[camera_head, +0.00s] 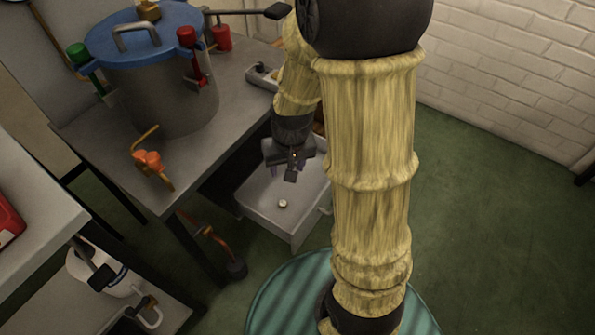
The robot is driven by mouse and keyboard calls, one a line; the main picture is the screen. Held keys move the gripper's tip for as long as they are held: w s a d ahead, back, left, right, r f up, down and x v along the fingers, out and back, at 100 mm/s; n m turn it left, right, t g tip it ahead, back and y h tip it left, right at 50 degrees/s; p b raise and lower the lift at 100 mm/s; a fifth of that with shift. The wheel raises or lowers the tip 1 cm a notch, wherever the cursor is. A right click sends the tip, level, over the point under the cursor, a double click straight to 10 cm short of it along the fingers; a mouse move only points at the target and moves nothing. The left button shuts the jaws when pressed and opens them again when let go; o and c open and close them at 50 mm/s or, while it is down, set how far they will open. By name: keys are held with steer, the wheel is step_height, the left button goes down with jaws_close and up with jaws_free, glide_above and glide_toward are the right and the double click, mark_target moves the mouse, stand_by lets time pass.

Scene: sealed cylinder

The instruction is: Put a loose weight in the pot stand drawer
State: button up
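The pot stand (193,131) is a grey table with a large lidded pot on it. Its drawer (264,226) is a pale grey tray, pulled open beneath the stand's right side. A small round metal piece, seemingly a loose weight (283,204), lies on the drawer floor near its front. My gripper (289,172) points down over the drawer, above and slightly behind the weight in the picture, apart from it. Its purple-tipped fingers look spread with nothing visible between them. My arm hides part of the drawer's right side.
The pot (160,95) has a blue lid with red and green clamps. An orange valve (149,162) sits at the table's front edge. A grey bench (35,215) stands at left. Green floor (490,220) is clear at right, before the white brick wall.

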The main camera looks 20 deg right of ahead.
steer(key=s+r+n, duration=0.1)
steer(key=s+r, duration=0.3)
steer(key=s, duration=0.2)
steer(key=shift+d+r+t, duration=0.15)
steer(key=shift+r+t, duration=0.25)
steer(key=shift+r+p, duration=0.3)
steer(key=shift+f, duration=0.1)
steer(key=shift+c, duration=1.4)
